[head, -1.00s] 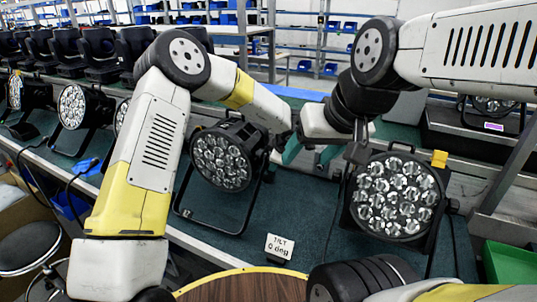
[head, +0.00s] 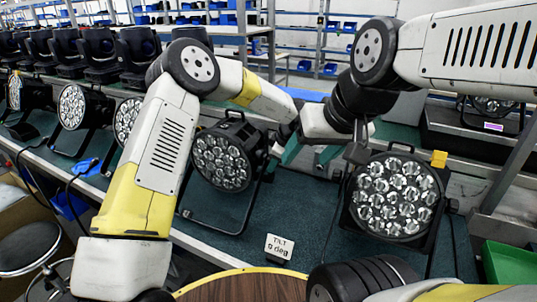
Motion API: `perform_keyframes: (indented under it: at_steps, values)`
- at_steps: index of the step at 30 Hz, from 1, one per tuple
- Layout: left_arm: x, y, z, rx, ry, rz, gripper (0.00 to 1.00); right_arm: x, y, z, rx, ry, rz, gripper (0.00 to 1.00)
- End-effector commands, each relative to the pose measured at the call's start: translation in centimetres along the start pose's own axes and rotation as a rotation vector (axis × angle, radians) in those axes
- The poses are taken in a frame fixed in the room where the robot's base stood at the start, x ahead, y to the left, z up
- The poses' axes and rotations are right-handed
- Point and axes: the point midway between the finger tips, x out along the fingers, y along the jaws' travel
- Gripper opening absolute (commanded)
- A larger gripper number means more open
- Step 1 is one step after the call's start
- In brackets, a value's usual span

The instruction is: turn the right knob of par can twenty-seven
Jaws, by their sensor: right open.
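Two par cans stand close on the teal bench, each a black round lamp with a cluster of clear lenses. One par can (head: 222,160) is in the middle, tilted in its stand. The other par can (head: 396,196) is at the right, with a yellow tab on its upper right. I see no number on either, so I cannot tell which is twenty-seven. My right gripper (head: 347,148) is open at the upper left edge of the right par can; I cannot tell whether it touches a knob. My left arm reaches behind the middle par can's top; its gripper fingers (head: 287,131) are mostly hidden.
More par cans (head: 72,107) line the left, with black moving heads behind. A green bin (head: 508,264) is at the lower right. A round wooden top (head: 245,288) is in front.

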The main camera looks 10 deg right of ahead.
Motion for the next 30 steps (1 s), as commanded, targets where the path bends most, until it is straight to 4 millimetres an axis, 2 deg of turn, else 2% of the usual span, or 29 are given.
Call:
perform_keyframes:
  at_steps: [13,24,30]
  values:
    - [-0.5,0.0,0.1,-0.002,-0.002,0.0,0.63,0.0,0.0,0.0,0.0,0.0,0.0,0.63]
    - [-6.3,0.0,0.0,-0.001,0.0,0.001,0.63,0.0,0.0,0.0,0.0,0.0,0.0,0.63]
    - [-7.8,0.0,0.0,-0.001,-0.001,0.0,0.63,0.0,0.0,0.0,0.0,0.0,0.0,0.63]
